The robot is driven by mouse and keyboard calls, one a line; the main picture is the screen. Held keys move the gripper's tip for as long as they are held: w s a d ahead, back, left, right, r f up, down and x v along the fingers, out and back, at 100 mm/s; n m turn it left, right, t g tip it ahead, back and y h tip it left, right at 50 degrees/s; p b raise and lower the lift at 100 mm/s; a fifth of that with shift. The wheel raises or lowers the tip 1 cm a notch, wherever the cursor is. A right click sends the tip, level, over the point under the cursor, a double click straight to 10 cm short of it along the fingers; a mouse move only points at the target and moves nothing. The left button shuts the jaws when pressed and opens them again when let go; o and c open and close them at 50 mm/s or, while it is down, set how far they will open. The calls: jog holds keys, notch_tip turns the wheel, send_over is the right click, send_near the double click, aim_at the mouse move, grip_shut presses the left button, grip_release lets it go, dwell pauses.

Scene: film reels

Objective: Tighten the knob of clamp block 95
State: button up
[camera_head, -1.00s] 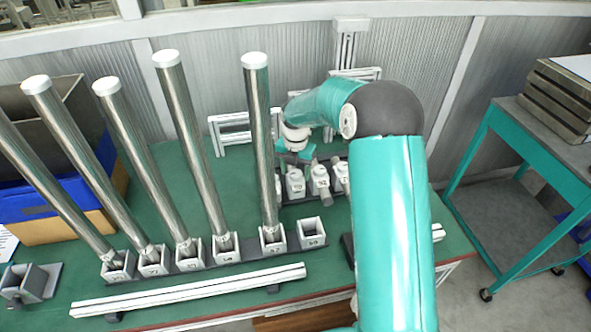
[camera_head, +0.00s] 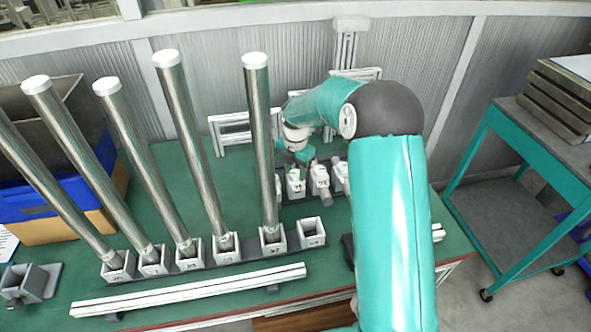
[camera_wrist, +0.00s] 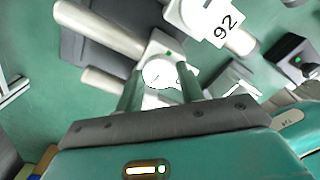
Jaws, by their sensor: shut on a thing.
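My gripper shows in the wrist view (camera_wrist: 160,95), its two fingers shut around a white round knob (camera_wrist: 158,75) on a white clamp block (camera_wrist: 170,48). The number of this block is not readable here. A neighbouring white block marked 92 (camera_wrist: 213,18) sits at the upper right of the wrist view. In the head view my gripper (camera_head: 300,158) is low over the row of white clamp blocks (camera_head: 320,182), at its left part; my arm hides some of the row.
Several tall metal tubes (camera_head: 190,150) stand in white sockets left of my arm, one close beside the gripper. A white rail (camera_head: 190,290) lies along the table's front. A small black box (camera_wrist: 292,55) stands right of the blocks. A teal cart (camera_head: 500,200) is at right.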

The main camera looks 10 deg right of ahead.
jog(key=m, duration=1.2)
jog(key=shift+w+m, duration=0.1)
jog(key=shift+m, duration=0.2)
jog(key=m, duration=0.3)
jog(key=shift+m, duration=0.4)
jog(key=m, duration=1.2)
jog(key=shift+m, duration=0.3)
jog(key=m, duration=0.4)
jog(key=shift+d, duration=0.1)
